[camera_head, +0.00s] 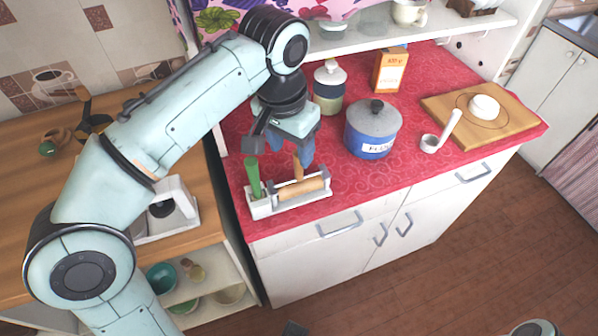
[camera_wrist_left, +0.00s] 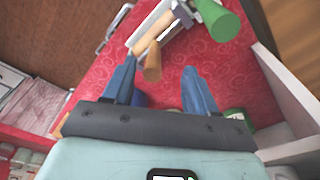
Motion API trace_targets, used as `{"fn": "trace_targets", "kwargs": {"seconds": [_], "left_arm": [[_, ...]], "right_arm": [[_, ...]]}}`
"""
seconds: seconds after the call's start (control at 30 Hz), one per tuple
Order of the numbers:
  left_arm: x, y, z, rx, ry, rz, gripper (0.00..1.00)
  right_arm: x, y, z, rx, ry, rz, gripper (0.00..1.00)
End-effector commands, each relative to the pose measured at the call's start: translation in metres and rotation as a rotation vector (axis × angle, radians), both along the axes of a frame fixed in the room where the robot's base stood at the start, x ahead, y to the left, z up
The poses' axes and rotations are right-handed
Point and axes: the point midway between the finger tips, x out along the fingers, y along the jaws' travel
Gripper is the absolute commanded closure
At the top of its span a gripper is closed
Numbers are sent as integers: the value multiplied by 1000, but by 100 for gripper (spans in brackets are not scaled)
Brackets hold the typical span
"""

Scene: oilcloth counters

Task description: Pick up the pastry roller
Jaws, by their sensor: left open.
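The pastry roller (camera_head: 303,188) has a wooden cylinder in a metal frame and a wooden handle that stands up. It rests at a light-coloured holder on the red counter's near left corner. In the left wrist view its handle (camera_wrist_left: 153,62) points towards the camera and appears between the fingertips. My left gripper (camera_head: 292,150) is open above it, blue fingers pointing down; it also shows in the left wrist view (camera_wrist_left: 158,72). I cannot tell whether the fingers are level with the handle. Nothing is held. My right gripper is not in view.
A green-handled tool (camera_head: 253,178) stands close beside the roller. A blue pot (camera_head: 372,130), a lidded jar (camera_head: 329,84) and an orange box (camera_head: 390,70) stand further back. A cutting board (camera_head: 440,110) lies on the right. The red counter is clear in front of the pot.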

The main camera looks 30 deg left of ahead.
Motion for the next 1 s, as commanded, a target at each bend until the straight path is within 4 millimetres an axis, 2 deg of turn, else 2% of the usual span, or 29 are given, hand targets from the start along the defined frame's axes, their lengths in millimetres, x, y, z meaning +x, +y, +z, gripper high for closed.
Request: {"fn": "trace_targets", "kwargs": {"seconds": [0.17, 0.5, 0.77, 0.8, 0.97, 1.0], "left_arm": [[2, -1, -11, 0, 1, 0, 43], [14, -9, -55, 0, 1, 0, 43], [15, -9, -57, -1, -2, 1, 43], [15, -9, -57, -1, -2, 1, 46], [15, -9, -57, -1, -1, 1, 98], [15, -9, -57, -1, -1, 1, 100]], "right_arm": [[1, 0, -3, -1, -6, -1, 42], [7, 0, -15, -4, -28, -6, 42], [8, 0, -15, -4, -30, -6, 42], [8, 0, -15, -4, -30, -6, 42], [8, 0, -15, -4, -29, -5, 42], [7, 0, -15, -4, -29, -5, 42]]}}
